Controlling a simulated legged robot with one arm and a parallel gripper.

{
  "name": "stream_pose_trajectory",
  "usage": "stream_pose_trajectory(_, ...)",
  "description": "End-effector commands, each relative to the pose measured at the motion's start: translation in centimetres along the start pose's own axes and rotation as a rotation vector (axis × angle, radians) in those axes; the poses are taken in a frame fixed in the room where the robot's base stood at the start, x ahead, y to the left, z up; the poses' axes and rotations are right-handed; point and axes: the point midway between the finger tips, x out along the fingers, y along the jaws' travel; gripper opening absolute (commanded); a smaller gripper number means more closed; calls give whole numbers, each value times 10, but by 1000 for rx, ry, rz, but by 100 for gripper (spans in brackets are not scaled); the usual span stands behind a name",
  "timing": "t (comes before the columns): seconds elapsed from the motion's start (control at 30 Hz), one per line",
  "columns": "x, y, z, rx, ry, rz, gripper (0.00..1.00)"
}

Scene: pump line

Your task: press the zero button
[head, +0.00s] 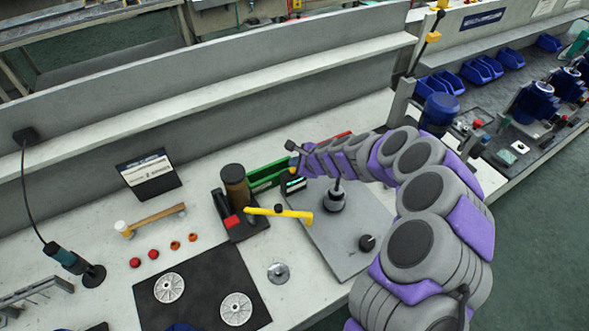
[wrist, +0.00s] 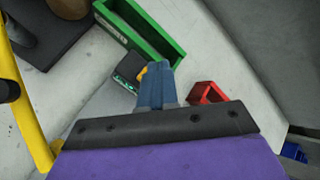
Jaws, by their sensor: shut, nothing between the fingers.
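A small dark box with a lit green display (head: 294,184) stands on the bench beside the green bin. It also shows in the wrist view (wrist: 127,69), just left of my fingertips. A small yellow-orange part (wrist: 142,74) shows between this box and my fingers; I cannot tell whether it is the zero button. My gripper (head: 296,166) is at the box, reaching in from the right. In the wrist view its blue fingers (wrist: 158,68) are shut and empty, covering part of the box's right side. I cannot tell whether they touch it.
A green bin (wrist: 165,32) lies just beyond the box, and a red bin (wrist: 207,92) is to the right. A yellow lever (head: 280,212) and a dark stand with a brown cylinder (head: 235,185) are close on the left. A grey plate (head: 335,245) lies nearer.

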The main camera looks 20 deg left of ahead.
Motion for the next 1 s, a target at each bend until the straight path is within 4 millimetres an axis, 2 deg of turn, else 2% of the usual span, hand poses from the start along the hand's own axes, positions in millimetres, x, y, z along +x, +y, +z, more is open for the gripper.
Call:
stream_pose_trajectory(0.47,-4,-1,-2,1,-4,-2,0)
stream_pose_trajectory(1.0,8,6,-1,-1,0,0,0)
